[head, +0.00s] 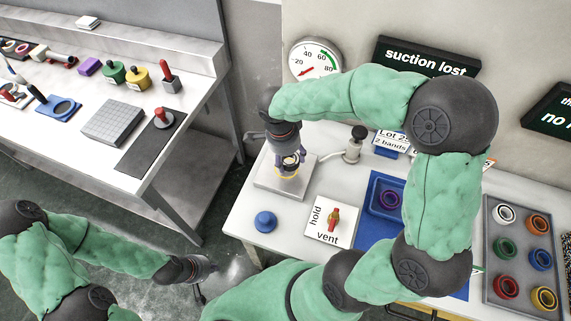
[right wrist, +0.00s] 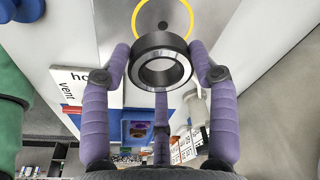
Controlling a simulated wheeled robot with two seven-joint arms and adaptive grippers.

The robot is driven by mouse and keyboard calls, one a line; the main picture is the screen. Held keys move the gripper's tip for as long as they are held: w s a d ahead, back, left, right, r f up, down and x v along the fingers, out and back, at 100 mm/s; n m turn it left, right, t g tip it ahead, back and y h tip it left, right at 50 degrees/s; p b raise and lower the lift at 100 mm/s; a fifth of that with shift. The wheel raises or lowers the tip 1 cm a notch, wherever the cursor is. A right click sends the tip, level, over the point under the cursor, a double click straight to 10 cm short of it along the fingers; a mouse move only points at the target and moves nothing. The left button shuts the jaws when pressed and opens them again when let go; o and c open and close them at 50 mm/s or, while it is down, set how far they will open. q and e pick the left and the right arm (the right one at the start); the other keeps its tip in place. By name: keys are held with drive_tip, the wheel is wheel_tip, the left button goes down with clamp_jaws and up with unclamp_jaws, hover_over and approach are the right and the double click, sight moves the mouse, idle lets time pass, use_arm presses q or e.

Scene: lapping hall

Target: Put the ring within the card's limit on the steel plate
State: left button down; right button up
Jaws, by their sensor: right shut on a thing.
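My right gripper (head: 288,157) is over the pale steel plate (head: 265,183) at the left of the near bench. In the right wrist view its purple fingers (right wrist: 163,62) are shut around a dark ring (right wrist: 160,41) with a shiny metal inner face. A yellow circle (right wrist: 189,25) marked on the plate shows beyond the ring, partly covered by it. I cannot tell how far the ring is above the plate. The card (head: 391,139) reads "Lot 25" and "2 bands", partly hidden by my arm. My left gripper (head: 205,268) is low over the floor, its fingers unclear.
A hold/vent card (head: 322,232) with a red-yellow lever and a blue knob (head: 265,221) lie near the plate. A blue tray (head: 373,207) holds a purple ring. A grey tray (head: 521,261) holds several coloured rings. A gauge (head: 315,61) and a "suction lost" sign (head: 427,57) hang behind.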

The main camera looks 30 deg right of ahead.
drive_tip(key=shift+w+a+f, duration=0.15)
drive_tip(key=shift+w+f, duration=0.4)
drive_tip(key=shift+f, duration=0.1)
drive_tip(key=shift+w+f+b, duration=0.1)
drive_tip(key=shift+f+b, duration=0.6)
drive_tip(key=shift+f, duration=0.85)
drive_tip(key=shift+f, duration=0.1)
drive_tip(key=shift+f, duration=0.1)
drive_tip(key=o, duration=1.3)
drive_tip(key=shift+r, duration=0.45)
drive_tip(key=r+p, duration=0.1)
drive_tip(key=r, duration=0.2)
drive_tip(key=a+r+p, duration=0.1)
drive_tip(key=r, duration=0.3)
drive_tip(key=r+p, duration=0.2)
drive_tip(key=r, duration=0.2)
drive_tip(key=shift+a+r, duration=0.2)
drive_tip(key=shift+a, duration=0.2)
